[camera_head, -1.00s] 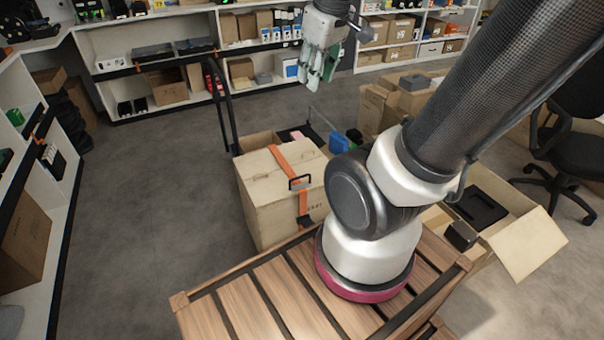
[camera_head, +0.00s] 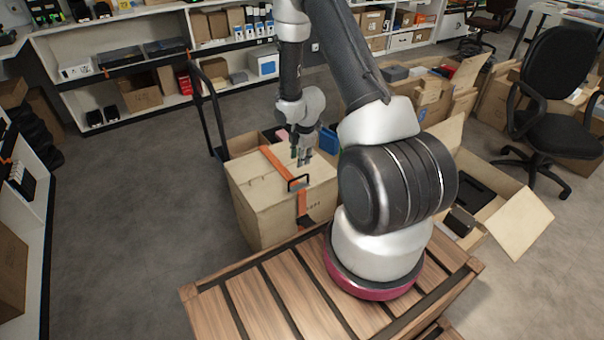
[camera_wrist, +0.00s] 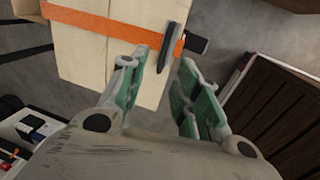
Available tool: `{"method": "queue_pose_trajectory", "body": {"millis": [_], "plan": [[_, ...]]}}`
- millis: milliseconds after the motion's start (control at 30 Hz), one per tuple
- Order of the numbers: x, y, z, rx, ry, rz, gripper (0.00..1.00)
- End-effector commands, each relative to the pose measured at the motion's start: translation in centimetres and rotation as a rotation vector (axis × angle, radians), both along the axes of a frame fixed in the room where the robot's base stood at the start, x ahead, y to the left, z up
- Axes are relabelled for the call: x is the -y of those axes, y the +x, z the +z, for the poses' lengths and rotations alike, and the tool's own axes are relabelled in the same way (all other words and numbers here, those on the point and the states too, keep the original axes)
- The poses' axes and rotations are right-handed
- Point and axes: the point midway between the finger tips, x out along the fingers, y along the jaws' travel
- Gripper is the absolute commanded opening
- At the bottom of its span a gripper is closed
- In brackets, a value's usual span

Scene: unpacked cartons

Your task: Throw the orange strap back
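The orange strap (camera_head: 272,158) runs across the top of a closed carton (camera_head: 262,202) and hangs down its front side. A black buckle or handle (camera_head: 298,182) sits on the strap near the carton's front edge. In the wrist view the strap (camera_wrist: 100,24) crosses the carton (camera_wrist: 85,60), with the dark buckle (camera_wrist: 172,46) at its right end. My gripper (camera_head: 301,160) is above the carton's right part, close to the strap and buckle. Contact with the carton is not visible.
My base's slatted wooden platform (camera_head: 240,300) is just in front of the carton. An open carton (camera_head: 515,215) with dark items stands at right, near a black chair (camera_head: 560,100). A black cart handle (camera_head: 208,105) rises behind the carton. The floor at left (camera_head: 120,210) is clear.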

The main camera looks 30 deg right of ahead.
Motion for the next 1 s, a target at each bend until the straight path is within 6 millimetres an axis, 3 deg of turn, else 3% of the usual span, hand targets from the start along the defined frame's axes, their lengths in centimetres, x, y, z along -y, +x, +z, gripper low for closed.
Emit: {"method": "queue_pose_trajectory", "body": {"millis": [33,600,967,1000], "plan": [[-0.1,-0.2,-1.2,-0.005,0.002,0.023,0.32],[-0.2,1.0,-9.0,-0.007,0.002,0.048,0.32],[-0.2,1.2,-9.8,-0.006,0.002,0.048,0.32],[-0.2,1.2,-9.8,-0.006,0.002,0.048,0.28]]}}
